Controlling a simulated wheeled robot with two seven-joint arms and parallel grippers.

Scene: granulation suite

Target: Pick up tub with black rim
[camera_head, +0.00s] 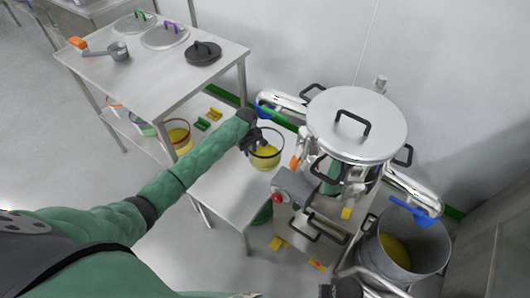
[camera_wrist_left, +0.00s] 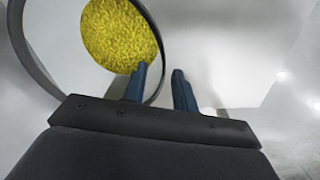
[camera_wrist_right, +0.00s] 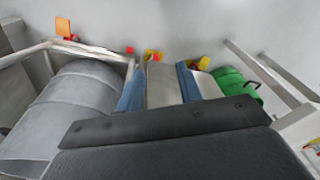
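The tub with a black rim (camera_head: 266,163) holds yellow granules and stands on a low steel bench beside the big vessel. My left gripper (camera_head: 254,136) is at the tub's rim from the far left side. In the left wrist view the black rim (camera_wrist_left: 30,62) and yellow contents (camera_wrist_left: 115,35) show. My left fingers (camera_wrist_left: 161,83) are apart, one over the inside of the tub and one outside the rim, with a gap between them. My right gripper (camera_wrist_right: 158,85) is open and empty; only a dark part of that arm shows at the bottom of the head view.
A tub with a red-brown rim (camera_head: 179,137) stands on the shelf under the table. The steel table (camera_head: 150,75) carries lids and a scoop (camera_head: 116,50). The lidded vessel (camera_head: 357,125) with clamps stands close right of the tub. A grey drum (camera_head: 414,235) stands lower right.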

